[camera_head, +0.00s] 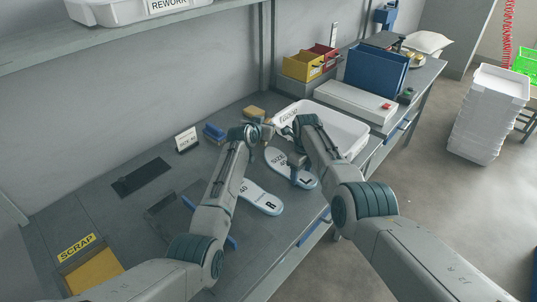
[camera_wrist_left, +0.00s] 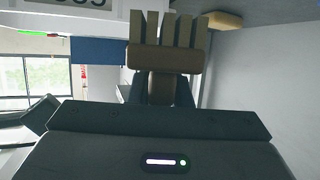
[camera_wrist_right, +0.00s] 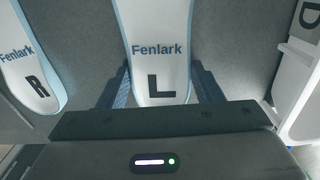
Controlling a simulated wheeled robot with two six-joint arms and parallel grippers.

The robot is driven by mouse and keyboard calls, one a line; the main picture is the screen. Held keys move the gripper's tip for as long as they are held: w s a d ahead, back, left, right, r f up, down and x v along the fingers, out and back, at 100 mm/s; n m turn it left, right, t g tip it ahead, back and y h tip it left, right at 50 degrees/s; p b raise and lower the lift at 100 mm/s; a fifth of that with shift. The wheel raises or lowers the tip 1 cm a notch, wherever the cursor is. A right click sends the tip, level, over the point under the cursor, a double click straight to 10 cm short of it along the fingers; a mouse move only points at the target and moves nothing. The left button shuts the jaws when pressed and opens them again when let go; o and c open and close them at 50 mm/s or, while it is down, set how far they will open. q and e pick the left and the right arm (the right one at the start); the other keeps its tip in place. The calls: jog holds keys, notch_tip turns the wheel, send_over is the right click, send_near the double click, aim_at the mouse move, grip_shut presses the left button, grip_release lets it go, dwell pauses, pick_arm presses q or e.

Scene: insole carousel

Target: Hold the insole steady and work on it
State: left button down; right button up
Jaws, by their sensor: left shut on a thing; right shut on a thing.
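The left insole (camera_head: 279,160), marked L, lies on the grey bench and shows in the right wrist view (camera_wrist_right: 160,45) with "Fenlark" on it. My right gripper (camera_head: 297,172) is shut on its heel end, one finger on each side. The right insole (camera_head: 262,197), marked R, lies beside it; its heel end shows in the right wrist view (camera_wrist_right: 30,75). My left gripper (camera_head: 262,130) is shut on a wooden brush (camera_wrist_left: 165,58), whose tufts point away from the gripper. The brush is near the toe end of the L insole; I cannot tell whether they touch.
A white bin (camera_head: 352,137) labelled GOOD stands right behind my right gripper. A tan block (camera_head: 254,112), a blue item (camera_head: 213,132) and a size card (camera_head: 186,141) stand at the back. A yellow SCRAP opening (camera_head: 95,277) is front left. The bench's front edge is close.

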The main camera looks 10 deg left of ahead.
jog(key=o, duration=1.1)
jog(key=shift+c, duration=0.2)
notch_tip(320, 180, up, 12)
